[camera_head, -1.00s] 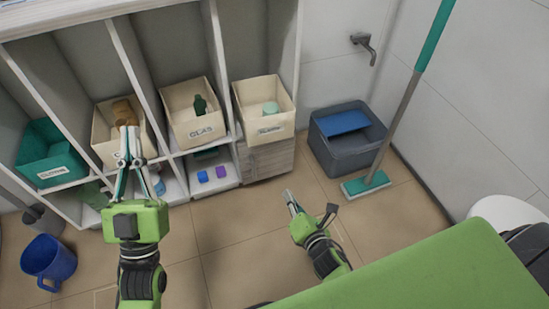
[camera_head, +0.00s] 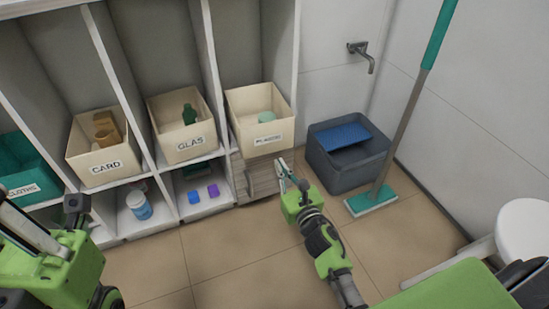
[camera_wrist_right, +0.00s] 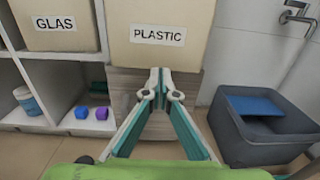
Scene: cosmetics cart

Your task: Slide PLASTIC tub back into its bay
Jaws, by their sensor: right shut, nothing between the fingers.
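The PLASTIC tub (camera_head: 247,118) is a cream open bin with a pale green item in it, in the rightmost bay. Its front sticks out past the shelf edge. Its labelled front also fills the top of the right wrist view (camera_wrist_right: 158,55). My right gripper (camera_head: 284,166) is shut and empty, just below the tub's front. In the right wrist view its fingertips (camera_wrist_right: 159,84) are below the PLASTIC label, against the tub's lower front; contact cannot be told. My left gripper (camera_head: 35,232) is at the lower left, partly cut off, and its jaws are unclear.
The GLAS tub (camera_head: 167,142) and CARD tub (camera_head: 84,165) stand in bays to the left. Below are blue and purple blocks (camera_head: 213,190) and a jar (camera_head: 139,205). A grey bin (camera_head: 350,174) and mop (camera_head: 372,203) stand right. Tiled floor in front is clear.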

